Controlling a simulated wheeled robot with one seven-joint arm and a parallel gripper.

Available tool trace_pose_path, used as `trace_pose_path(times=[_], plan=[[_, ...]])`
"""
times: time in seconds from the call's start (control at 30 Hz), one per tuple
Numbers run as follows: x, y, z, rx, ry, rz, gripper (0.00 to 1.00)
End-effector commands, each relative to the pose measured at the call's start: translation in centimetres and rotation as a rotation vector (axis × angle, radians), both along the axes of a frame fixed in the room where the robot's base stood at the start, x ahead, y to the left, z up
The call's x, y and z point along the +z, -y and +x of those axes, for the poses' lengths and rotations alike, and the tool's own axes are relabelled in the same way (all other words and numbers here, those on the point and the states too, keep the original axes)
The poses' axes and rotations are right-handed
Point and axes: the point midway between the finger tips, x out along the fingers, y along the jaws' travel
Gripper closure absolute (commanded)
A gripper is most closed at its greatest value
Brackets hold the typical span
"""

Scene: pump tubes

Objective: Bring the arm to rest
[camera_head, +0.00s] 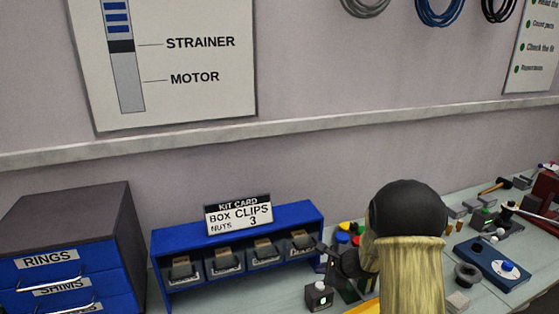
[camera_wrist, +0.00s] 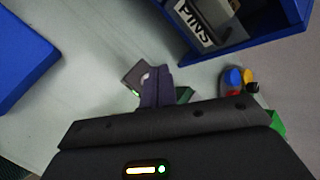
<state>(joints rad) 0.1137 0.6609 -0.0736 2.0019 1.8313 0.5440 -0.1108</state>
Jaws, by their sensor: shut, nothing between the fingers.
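My gripper (camera_wrist: 156,86) points away from the wrist camera over the bench, its fingers together with nothing seen between them. In the head view my gripper (camera_head: 331,258) is dark and partly hidden by my own arm, just right of the blue bin rack (camera_head: 222,228). A small grey box with a light (camera_head: 319,297) sits on the bench below and left of the gripper. In the wrist view this grey box (camera_wrist: 134,74) lies next to the fingertips and is partly covered by them. I cannot tell whether they touch.
Blue drawers labelled RINGS (camera_head: 70,258) stand at left. A kit card (camera_head: 239,214) tops the rack. A blue plate (camera_head: 491,264) and several small parts crowd the right bench. Bare bench (camera_wrist: 75,110) shows left of the gripper.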

Motion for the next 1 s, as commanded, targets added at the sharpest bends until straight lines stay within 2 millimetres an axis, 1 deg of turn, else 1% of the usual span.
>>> trace_pose_path(times=[0.17, 0.2, 0.4, 0.57, 0.7, 0.9, 1.0], plan=[[1.6, -1.9, -4.3, 0.219, -0.022, -0.121, 1.00], [1.9, -2.3, -5.5, 0.277, -0.027, -0.153, 1.00], [3.3, -3.3, -11.3, 0.563, -0.041, -0.330, 1.00], [4.3, -3.2, -15.7, 0.789, -0.040, -0.480, 1.00], [5.1, -2.6, -19.3, 0.983, -0.029, -0.617, 1.00], [6.2, -1.4, -23.6, 1.257, 0.001, -0.823, 1.00], [6.7, -0.7, -25.4, 1.385, 0.022, -0.925, 1.00]])
